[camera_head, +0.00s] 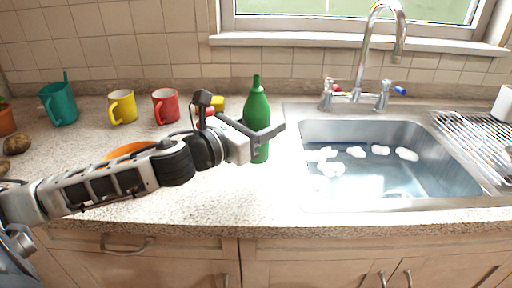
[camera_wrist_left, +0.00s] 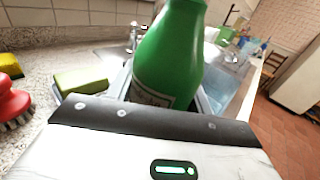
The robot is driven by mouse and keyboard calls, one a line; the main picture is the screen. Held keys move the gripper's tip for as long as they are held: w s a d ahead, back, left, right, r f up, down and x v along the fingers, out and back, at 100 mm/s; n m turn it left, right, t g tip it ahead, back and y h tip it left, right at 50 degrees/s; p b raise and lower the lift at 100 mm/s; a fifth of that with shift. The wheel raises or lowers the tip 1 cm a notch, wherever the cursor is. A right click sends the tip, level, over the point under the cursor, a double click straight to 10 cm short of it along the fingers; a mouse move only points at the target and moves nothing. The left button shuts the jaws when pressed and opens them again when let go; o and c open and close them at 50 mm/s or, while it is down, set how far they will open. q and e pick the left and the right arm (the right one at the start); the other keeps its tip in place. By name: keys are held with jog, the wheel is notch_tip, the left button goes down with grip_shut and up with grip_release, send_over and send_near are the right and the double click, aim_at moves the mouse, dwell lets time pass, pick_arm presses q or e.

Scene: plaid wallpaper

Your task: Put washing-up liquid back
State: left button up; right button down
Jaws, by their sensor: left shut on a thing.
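The washing-up liquid is a green bottle (camera_head: 257,104) with a narrow neck, upright at the left edge of the sink. My left gripper (camera_head: 262,132) is shut around the bottle's body, and its jaws hide part of it. In the left wrist view the bottle (camera_wrist_left: 169,55) stands between the jaws, with part of a label showing low on it. I cannot tell whether its base touches the counter. My right gripper is not in view.
The sink (camera_head: 400,183) holds water and white foam. Taps (camera_head: 355,95) stand behind it. A yellow mug (camera_head: 122,107), a red mug (camera_head: 165,106) and a teal jug (camera_head: 60,104) stand at the back left. A red brush (camera_wrist_left: 14,104) and a green sponge (camera_wrist_left: 80,80) lie beside the bottle.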

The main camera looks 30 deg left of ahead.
pick_arm(q)
jog(key=shift+w+a+f, duration=0.25)
jog(key=shift+a+f, duration=0.25)
jog(key=shift+f, duration=0.1)
jog(key=f, duration=0.3)
jog(key=shift+w+a+f, duration=0.1)
jog(key=shift+a+f, duration=0.05)
jog(key=shift+a, duration=0.2)
jog(key=shift+f, duration=0.3)
jog(key=shift+f+b, duration=0.15)
jog(key=shift+b, duration=0.2)
jog(key=o, duration=1.1)
